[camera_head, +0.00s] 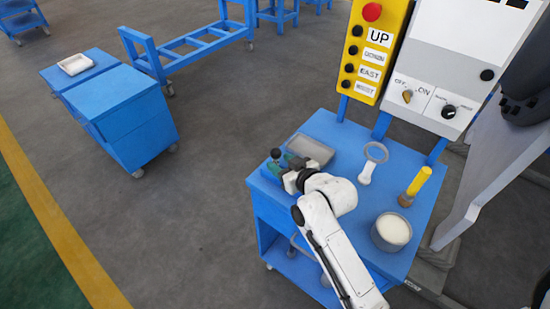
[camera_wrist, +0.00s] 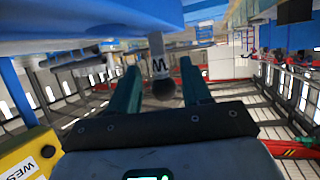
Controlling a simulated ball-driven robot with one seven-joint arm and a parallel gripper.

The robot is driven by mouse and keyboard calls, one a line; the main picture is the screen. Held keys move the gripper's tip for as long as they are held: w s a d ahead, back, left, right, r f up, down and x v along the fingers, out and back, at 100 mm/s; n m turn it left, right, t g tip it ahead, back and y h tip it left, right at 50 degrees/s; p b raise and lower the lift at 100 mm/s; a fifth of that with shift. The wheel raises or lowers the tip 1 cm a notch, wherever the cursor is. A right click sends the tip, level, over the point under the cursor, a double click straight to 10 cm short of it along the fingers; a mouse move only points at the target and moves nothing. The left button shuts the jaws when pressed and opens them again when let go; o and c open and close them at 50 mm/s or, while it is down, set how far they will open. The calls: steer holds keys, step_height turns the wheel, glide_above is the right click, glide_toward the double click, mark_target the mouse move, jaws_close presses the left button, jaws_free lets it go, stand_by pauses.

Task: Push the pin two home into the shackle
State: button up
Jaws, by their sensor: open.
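My gripper (camera_head: 281,164) is low over the left edge of the blue cart top, and its two dark green fingers also show in the wrist view (camera_wrist: 159,70). The fingers are apart. Between them in the wrist view is a whitish stem marked "M" with a dark ball knob (camera_wrist: 163,89). The dark knob (camera_head: 275,153) also shows beside the fingers in the head view. I cannot tell whether a finger touches it. I cannot make out which piece is pin two or the shackle; a pale ring on a stem (camera_head: 375,152) stands farther right on the cart.
A yellow button panel (camera_head: 375,50) and a grey switch panel (camera_head: 450,70) rise behind.

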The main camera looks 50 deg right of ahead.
mark_target(273, 158)
steer(key=shift+p+x, duration=0.3)
steer(key=shift+x, duration=2.35)
steer(key=shift+c, duration=0.3)
jaws_close()
